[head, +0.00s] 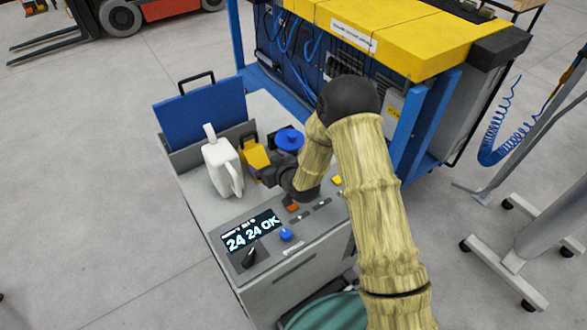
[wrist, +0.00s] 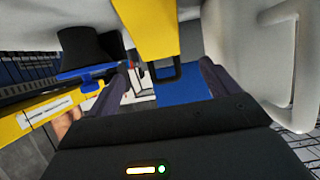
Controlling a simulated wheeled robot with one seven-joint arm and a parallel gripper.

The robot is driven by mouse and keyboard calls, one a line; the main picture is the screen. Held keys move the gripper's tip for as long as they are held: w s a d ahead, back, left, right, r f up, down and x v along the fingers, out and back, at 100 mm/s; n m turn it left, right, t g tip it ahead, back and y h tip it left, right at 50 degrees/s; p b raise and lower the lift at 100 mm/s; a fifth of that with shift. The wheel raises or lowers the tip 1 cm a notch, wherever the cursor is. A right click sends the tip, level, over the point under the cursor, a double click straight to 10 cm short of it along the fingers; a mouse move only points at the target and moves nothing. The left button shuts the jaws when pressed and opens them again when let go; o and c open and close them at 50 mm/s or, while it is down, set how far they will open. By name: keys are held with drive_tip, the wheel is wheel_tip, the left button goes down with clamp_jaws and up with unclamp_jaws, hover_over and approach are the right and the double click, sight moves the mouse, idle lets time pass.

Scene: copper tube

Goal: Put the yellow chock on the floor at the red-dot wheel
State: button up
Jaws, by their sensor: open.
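The yellow chock (head: 256,157) stands on the top of a grey cart, between a white jug and a blue-topped dark object. In the wrist view the yellow chock (wrist: 148,28) shows at the top centre, cut off by the frame edge. My gripper (head: 266,173) is low over the cart beside the chock, partly hidden by my own wrist. In the wrist view my gripper (wrist: 163,82) is open, its two fingers spread with nothing held between them; the chock appears beyond the fingertips. I cannot make out a wheel with a red dot.
The white jug (head: 222,165) is close on the left, and the blue-topped object (head: 289,139) close on the right. A blue board (head: 204,115) stands behind. The cart's panel (head: 252,241) reads "24 24 OK". A yellow-topped blue machine (head: 390,35) stands behind right. Floor (head: 90,200) on the left is clear.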

drive_tip(key=shift+d, duration=0.1)
drive_tip(key=s+d+r+m+g+h, duration=0.2)
drive_tip(key=s+d+r+h, duration=0.15)
drive_tip(key=d, duration=0.45)
drive_tip(key=s+d+r+m+g+h, duration=0.1)
drive_tip(key=s+d+r+h, duration=0.15)
drive_tip(key=d+r, duration=0.4)
drive_tip(key=s+d+r+m+g+h, duration=0.1)
drive_tip(key=s+d+r+m+g, duration=0.1)
drive_tip(key=s+d, duration=0.4)
drive_tip(key=s+d+r+m+g+h, duration=0.1)
drive_tip(key=s+d, duration=0.4)
drive_tip(key=s, duration=0.8)
drive_tip(key=shift+s+d+r+m+g, duration=0.35)
drive_tip(key=shift+r+m+g, duration=0.4)
drive_tip(key=shift+g, duration=0.35)
drive_tip(key=shift+w, duration=0.1)
drive_tip(key=shift+c, duration=0.5)
drive_tip(key=c, duration=1.1)
